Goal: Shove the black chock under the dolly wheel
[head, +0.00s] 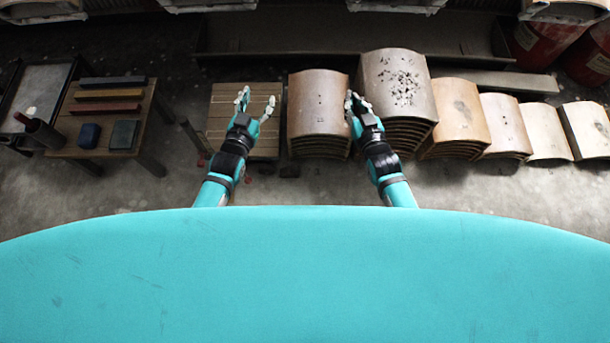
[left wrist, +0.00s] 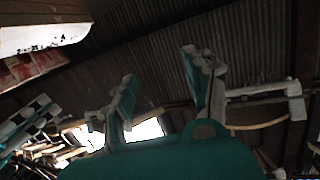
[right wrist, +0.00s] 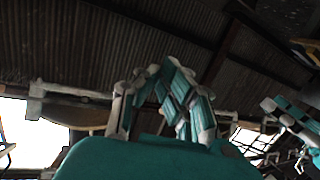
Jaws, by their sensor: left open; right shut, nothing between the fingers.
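A low slatted wooden platform, apparently the dolly (head: 217,122), stands on the floor left of the tile stacks in the head view. Small reddish spots at its near edge (head: 254,169) may be its wheels. A small dark lump (head: 289,170) on the floor just right of that edge may be the black chock; it is too small to be sure. My left gripper (head: 257,102) is open and empty above the platform, and its spread fingers show in the left wrist view (left wrist: 162,85). My right gripper (head: 355,102) is shut and empty beside the tile stacks; its fingertips meet in the right wrist view (right wrist: 163,72).
Stacks of curved tiles (head: 318,100) run in a row to the right. A small table (head: 88,145) at left holds coloured bars and blocks. A dark bottle-like object (head: 45,133) stands beside it. Red drums (head: 540,42) are at back right. Floor in front is bare.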

